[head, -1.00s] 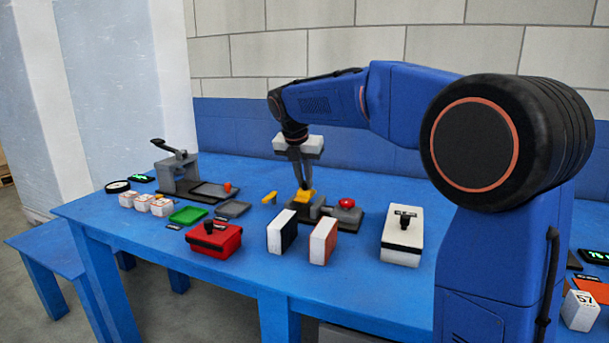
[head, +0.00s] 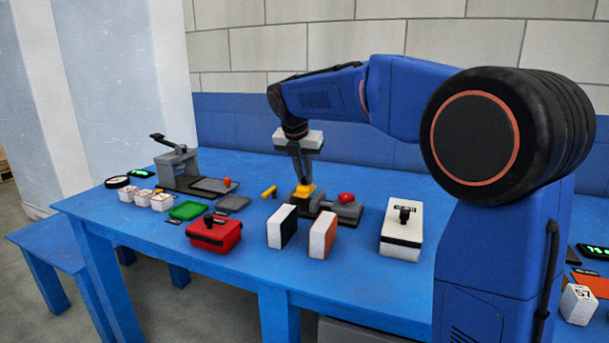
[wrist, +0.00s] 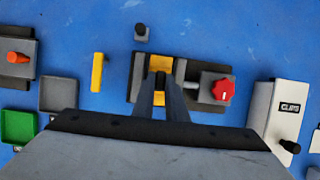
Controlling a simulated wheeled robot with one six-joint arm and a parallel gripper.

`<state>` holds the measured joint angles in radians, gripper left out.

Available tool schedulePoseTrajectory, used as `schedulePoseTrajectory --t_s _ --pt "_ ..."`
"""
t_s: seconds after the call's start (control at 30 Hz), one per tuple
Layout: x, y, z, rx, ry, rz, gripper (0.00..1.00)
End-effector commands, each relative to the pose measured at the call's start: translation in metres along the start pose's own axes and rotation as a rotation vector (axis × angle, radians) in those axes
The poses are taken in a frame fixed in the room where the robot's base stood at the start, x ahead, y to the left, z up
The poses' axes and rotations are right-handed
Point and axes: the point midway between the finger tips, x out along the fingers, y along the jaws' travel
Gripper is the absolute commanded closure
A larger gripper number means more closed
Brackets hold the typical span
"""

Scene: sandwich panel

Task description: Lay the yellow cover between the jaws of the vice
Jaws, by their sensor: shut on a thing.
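The yellow cover (head: 304,190) is at the grey vice (head: 325,206), over its left part, between the jaws as far as I can see. My gripper (head: 304,182) points down and is shut on the cover. In the wrist view the cover (wrist: 160,65) shows above and below my fingertips (wrist: 161,78), which hide its middle. The vice (wrist: 140,88) shows around it, with its red knob (wrist: 223,90) to the right. I cannot tell whether the cover rests on the vice floor.
A yellow bar (wrist: 97,72) lies left of the vice. A small dark post (wrist: 141,33) stands just beyond it. A white box (head: 402,232), two upright blocks (head: 322,238), a red box (head: 213,234) and a green tray (head: 187,210) stand nearby on the blue table.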

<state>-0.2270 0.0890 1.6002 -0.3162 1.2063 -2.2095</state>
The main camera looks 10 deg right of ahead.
Motion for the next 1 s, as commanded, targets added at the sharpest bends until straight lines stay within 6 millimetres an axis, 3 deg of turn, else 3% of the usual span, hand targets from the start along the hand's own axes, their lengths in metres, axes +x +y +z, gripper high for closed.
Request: schedulePoseTrajectory --t_s 1.0 --pt "0.016 0.0 -0.007 0.0 0.0 0.0 1.0"
